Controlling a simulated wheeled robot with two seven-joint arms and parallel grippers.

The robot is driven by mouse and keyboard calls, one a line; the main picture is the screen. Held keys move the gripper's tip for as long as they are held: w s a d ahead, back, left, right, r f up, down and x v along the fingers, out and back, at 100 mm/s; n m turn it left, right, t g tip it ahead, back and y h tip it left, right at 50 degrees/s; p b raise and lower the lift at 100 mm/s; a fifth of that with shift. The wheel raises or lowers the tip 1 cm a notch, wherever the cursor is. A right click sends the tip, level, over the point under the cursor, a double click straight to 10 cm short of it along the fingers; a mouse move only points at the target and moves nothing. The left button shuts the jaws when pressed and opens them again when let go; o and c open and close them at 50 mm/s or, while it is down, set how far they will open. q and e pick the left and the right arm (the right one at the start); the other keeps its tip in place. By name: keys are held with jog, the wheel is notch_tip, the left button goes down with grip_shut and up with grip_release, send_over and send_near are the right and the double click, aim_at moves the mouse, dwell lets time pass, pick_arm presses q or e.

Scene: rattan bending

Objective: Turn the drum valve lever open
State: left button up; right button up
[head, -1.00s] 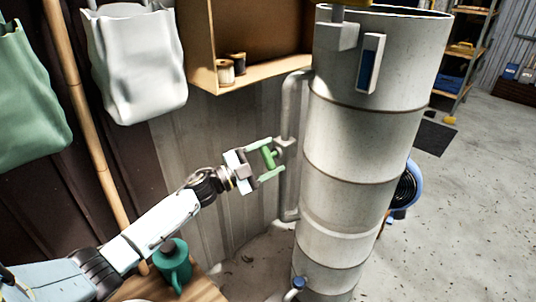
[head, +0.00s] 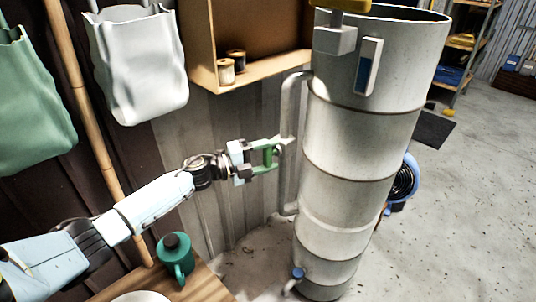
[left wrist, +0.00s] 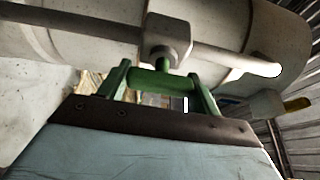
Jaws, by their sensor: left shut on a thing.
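The tall grey drum (head: 350,190) stands upright right of the middle in the head view. A grey side pipe (head: 288,110) runs down its left side, with a small valve body (head: 287,146) on it. The green valve lever (head: 268,157) sticks out to the left of this valve. My left gripper (head: 266,157) has green fingers and is shut on the lever. In the left wrist view, the lever (left wrist: 160,79) lies crosswise between the fingers, below the grey valve body (left wrist: 165,40). My right gripper is not in view.
A wooden shelf box (head: 255,45) with spools hangs above my left gripper. Bags (head: 135,65) and a bamboo pole (head: 80,110) are at the left. A green can (head: 176,257) stands on a wooden table (head: 205,285) below my arm. The floor at the right is mostly clear.

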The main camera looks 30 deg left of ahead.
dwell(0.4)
pick_arm(q)
jog(key=o, duration=1)
jog(key=shift+s+a, duration=0.3)
jog(key=shift+s, duration=0.05)
jog(key=p+v, duration=0.1)
jog(key=v, duration=1.1)
jog(key=shift+s+a+p, duration=0.15)
jog(key=shift+s+p, duration=0.1)
jog(key=shift+p, duration=0.15)
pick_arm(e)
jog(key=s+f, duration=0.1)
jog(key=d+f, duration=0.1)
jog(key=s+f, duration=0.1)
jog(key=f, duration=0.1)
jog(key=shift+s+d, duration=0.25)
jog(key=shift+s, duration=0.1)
